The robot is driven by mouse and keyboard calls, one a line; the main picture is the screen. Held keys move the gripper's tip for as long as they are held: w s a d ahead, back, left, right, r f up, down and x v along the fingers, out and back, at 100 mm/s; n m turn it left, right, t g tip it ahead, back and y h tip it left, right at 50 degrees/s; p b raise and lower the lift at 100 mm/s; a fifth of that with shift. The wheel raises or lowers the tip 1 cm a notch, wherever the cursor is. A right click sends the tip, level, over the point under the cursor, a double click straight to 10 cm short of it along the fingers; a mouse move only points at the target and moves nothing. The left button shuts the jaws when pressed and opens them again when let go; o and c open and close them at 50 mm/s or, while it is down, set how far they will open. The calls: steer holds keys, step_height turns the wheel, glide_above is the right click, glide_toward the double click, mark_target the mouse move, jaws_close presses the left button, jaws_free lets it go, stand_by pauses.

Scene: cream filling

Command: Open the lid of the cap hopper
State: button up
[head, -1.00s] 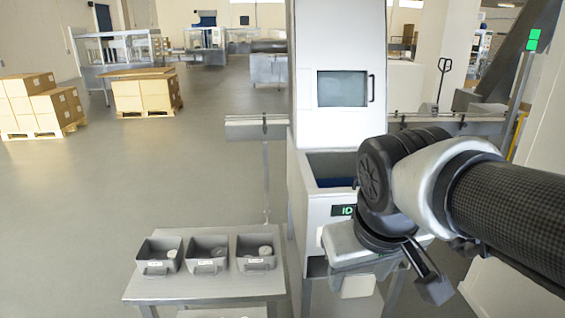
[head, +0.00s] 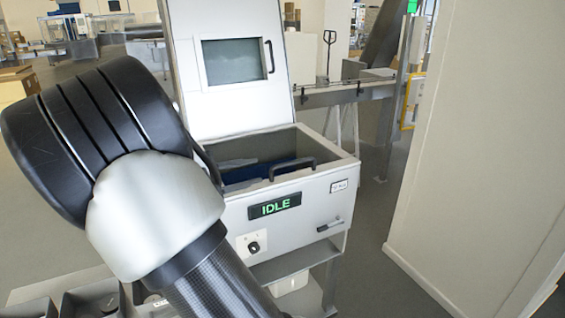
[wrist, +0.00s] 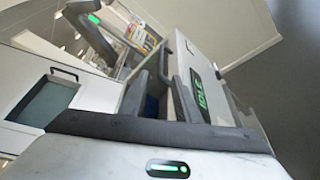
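The cap hopper (head: 315,190) is a light grey box with a green IDLE display, right of centre in the head view. Its top is uncovered, showing blue inside. A dark bar handle (head: 292,168) sits at its front rim. An upright white panel with a window (head: 235,62) and a side handle (head: 269,57) stands behind the opening; I cannot tell whether it is the lid. The panel window (wrist: 45,102) is at left in the wrist view, the IDLE display (wrist: 198,92) at right. My gripper (wrist: 168,65) looks open and empty, its fingers over the hopper; my arm hides it in the head view.
A knob (head: 253,246) and small dark lever (head: 330,225) are on the hopper front. Grey bins (head: 92,298) show partly at lower left, behind my arm. A pale wall (head: 475,150) stands at right. A conveyor rail (head: 340,94) runs behind.

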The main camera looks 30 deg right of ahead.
mark_target(289, 163)
steer(key=x, duration=1.6)
steer(key=shift+d, duration=0.3)
steer(key=shift+c, duration=0.4)
jaws_close()
